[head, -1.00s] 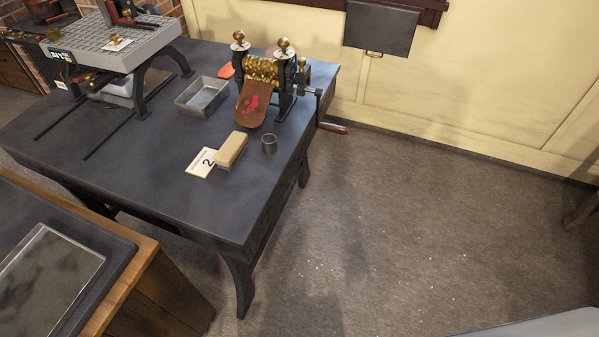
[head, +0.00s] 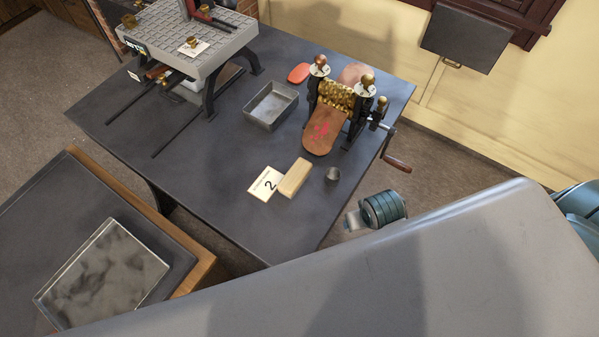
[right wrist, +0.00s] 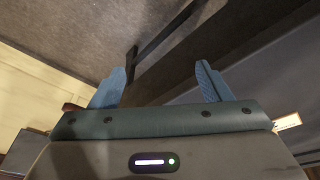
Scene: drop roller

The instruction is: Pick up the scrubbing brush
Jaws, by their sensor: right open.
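The scrubbing brush (head: 294,178), a pale wooden block, lies on the dark table (head: 222,190) near its front edge. My left gripper is in neither view.
A small metal cup (head: 332,174) stands just right of the brush. Behind are a roller press (head: 338,98) with a crank handle (head: 397,164) sticking out right, and a metal tray (head: 271,106). Bare tabletop lies left of the card.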

